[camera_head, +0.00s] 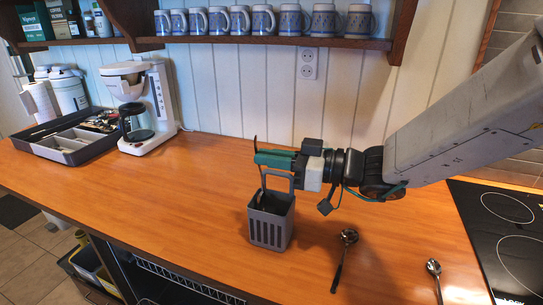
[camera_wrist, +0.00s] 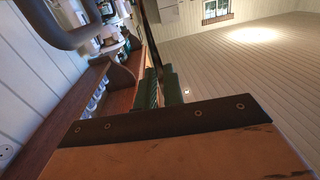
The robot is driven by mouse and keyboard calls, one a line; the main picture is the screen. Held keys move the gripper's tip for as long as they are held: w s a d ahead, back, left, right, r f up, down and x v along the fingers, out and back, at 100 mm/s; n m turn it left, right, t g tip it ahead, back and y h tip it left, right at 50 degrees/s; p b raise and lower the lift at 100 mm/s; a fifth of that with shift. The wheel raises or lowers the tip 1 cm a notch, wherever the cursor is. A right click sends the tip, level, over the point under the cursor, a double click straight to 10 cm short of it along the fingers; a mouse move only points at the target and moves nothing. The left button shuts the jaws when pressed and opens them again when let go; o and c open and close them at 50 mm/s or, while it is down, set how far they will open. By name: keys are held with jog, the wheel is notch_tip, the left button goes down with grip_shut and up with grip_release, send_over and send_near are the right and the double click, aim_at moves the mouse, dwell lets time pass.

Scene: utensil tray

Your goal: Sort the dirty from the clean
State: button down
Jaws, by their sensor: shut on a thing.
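My gripper (camera_head: 274,160), with teal fingers, is shut on a thin dark utensil (camera_head: 255,144) just above the grey basket. The utensil's dark end sticks up past the fingers, and it also shows between the green fingers in the wrist view (camera_wrist: 151,35). The grey slatted basket (camera_head: 268,228) stands upright on the counter with its handle raised. A dark piece shows inside its mouth; I cannot tell whether it is the held utensil's lower end. A spoon-like utensil (camera_head: 347,238) with a dark handle lies right of the basket. Another utensil (camera_head: 434,268) lies farther right.
A dark grey utensil tray (camera_head: 66,156) with several utensils sits at the left back. A white coffee maker (camera_head: 155,105) stands beside it. A black cooktop (camera_head: 500,230) is at the right. A shelf (camera_head: 270,41) with several mugs hangs above. The counter left of the basket is clear.

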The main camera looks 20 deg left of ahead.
jog(key=c, duration=1.4)
grip_release()
jog(key=shift+c, duration=0.2)
jog(key=d, duration=0.7)
jog(key=shift+d, duration=0.4)
